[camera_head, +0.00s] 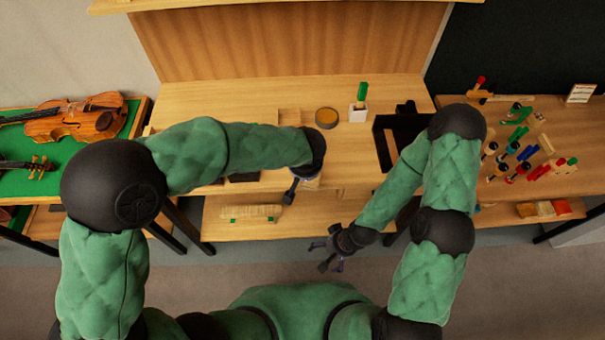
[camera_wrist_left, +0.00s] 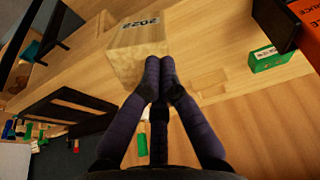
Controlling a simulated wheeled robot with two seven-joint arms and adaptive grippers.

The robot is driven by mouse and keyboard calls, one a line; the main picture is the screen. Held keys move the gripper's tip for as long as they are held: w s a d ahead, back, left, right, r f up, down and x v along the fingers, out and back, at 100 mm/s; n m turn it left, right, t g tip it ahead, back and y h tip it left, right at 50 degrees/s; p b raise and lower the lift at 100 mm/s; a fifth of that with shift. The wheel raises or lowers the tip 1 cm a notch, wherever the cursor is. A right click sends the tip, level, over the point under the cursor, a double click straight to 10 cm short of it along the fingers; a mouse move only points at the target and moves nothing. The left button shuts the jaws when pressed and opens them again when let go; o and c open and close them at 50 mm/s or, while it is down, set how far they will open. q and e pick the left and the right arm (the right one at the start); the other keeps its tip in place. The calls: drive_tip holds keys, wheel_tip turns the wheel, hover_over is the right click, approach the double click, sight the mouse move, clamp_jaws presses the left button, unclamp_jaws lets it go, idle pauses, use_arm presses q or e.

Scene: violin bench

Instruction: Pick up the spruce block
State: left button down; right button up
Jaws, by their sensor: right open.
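A pale wooden block stamped "2022" (camera_wrist_left: 140,48), likely the spruce block, stands on the workbench in the left wrist view. In the head view a pale block (camera_head: 309,183) shows partly beside and under my left gripper (camera_head: 291,192), at the bench's front edge. In the left wrist view my left gripper (camera_wrist_left: 160,72) has its fingertips together in front of the block's lower part. Nothing shows between them; I cannot tell whether they touch the block. My right gripper (camera_head: 326,252) is open and empty, in front of the bench.
Violins (camera_head: 75,120) lie on the left table; many small tools (camera_head: 520,150) cover the right one.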

use_arm(q)
drive_tip(key=b, duration=0.3)
drive_tip(key=shift+s+f+t, duration=0.15)
drive_tip(key=shift+s+t, duration=0.15)
drive_tip(key=shift+s, duration=0.05)
drive_tip(key=shift+r+p, duration=0.3)
drive_tip(key=shift+p, duration=0.05)
idle(0.4)
